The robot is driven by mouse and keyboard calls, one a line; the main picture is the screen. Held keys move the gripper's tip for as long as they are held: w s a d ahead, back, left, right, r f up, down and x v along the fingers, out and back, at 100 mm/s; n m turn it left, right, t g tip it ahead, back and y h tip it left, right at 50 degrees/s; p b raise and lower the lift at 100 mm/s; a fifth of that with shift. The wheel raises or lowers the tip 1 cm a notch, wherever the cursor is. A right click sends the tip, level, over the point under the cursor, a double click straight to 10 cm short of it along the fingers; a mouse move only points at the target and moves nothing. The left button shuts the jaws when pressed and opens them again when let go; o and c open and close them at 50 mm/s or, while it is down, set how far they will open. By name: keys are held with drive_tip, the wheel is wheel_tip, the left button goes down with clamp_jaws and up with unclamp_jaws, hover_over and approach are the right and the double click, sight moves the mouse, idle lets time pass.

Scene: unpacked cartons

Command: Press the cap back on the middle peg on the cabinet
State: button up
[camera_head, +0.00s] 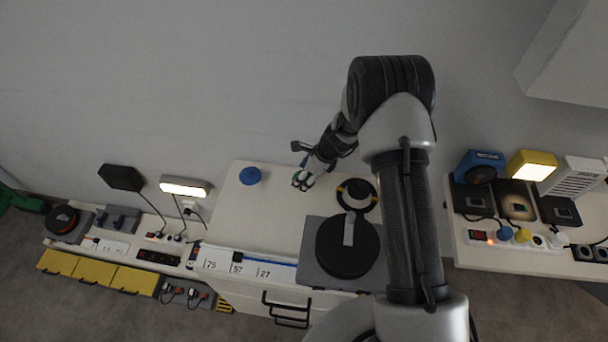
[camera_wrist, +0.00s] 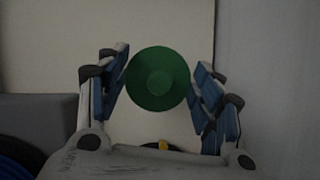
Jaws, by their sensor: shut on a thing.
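A round green cap (camera_wrist: 158,66) with a raised round centre is between the blue-padded fingers of my gripper (camera_wrist: 161,82) in the wrist view. My gripper is shut on it. In the head view my gripper (camera_head: 304,178) is over the back part of the white cabinet top (camera_head: 222,225), and only a bit of green shows at its tips. A blue cap (camera_head: 250,175) is on the cabinet to the left of it. I cannot make out the middle peg; it is hidden under or behind my gripper and the green cap. I cannot tell whether the cap touches it.
A black round piece with yellow marks (camera_head: 357,194) is close to the right of my gripper. A large black disc (camera_head: 347,247) on a grey base is in front of it. Number labels (camera_head: 237,267) line the cabinet's front edge. The cabinet top's left front is clear. A wall stands behind.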

drive_tip(key=shift+f+b, duration=0.75)
drive_tip(key=shift+f, duration=0.15)
drive_tip(key=o, duration=0.9)
drive_tip(key=o, duration=0.4)
drive_tip(key=shift+r, duration=0.15)
idle(0.4)
drive_tip(key=shift+r+p, duration=2.9)
drive_tip(key=shift+r, duration=0.5)
